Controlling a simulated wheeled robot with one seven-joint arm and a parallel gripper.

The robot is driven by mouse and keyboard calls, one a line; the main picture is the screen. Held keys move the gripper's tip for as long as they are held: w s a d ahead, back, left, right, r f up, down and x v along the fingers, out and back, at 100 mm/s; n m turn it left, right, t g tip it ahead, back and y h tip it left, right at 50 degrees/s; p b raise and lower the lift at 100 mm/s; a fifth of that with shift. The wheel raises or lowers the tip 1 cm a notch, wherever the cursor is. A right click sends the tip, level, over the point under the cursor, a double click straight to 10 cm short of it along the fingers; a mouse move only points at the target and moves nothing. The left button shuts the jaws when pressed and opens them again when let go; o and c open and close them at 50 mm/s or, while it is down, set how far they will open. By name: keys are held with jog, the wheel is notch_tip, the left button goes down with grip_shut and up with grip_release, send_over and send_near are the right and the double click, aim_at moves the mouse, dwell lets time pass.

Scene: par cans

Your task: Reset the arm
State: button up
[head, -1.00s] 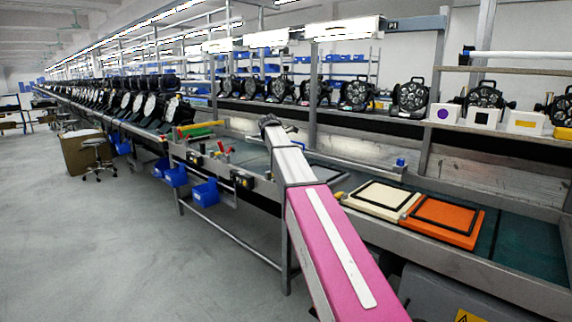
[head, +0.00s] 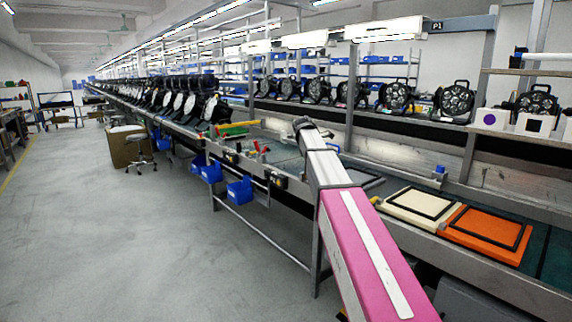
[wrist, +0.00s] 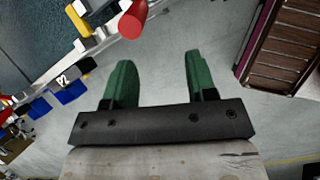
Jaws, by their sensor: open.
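My gripper (wrist: 157,82) shows in the wrist view with two green fingers spread apart and nothing between them. Grey floor lies behind the fingers. In the head view my pink and white arm reaches forward from the bottom right toward the workbench edge, and its far end hides the gripper. No object is held.
A long workbench carries a cream framed panel (head: 418,205) and an orange framed panel (head: 487,234) at right. Par cans (head: 397,96) stand on the rear shelf. Blue bins (head: 239,190) hang below the bench edge. A stool (head: 140,150) stands at left. The floor (head: 130,240) at left is clear.

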jog(key=s+f+m+g+y, duration=0.1)
jog(key=s+f+m, duration=0.4)
jog(key=s+f, duration=0.45)
jog(key=s+f+m+y, duration=0.1)
jog(key=s+f+m, duration=0.5)
jog(key=f, duration=0.7)
jog(key=s+f+m+y, duration=0.1)
jog(key=s+f+m, duration=0.4)
jog(key=s, duration=0.5)
jog(key=s+f+m+g+y, duration=0.1)
jog(key=s+f+m, duration=0.4)
jog(key=s+f, duration=0.4)
jog(key=shift+s+a+g, duration=0.3)
jog(key=shift+s+a, duration=0.1)
jog(key=shift+s, duration=0.5)
jog(key=shift+f, duration=0.1)
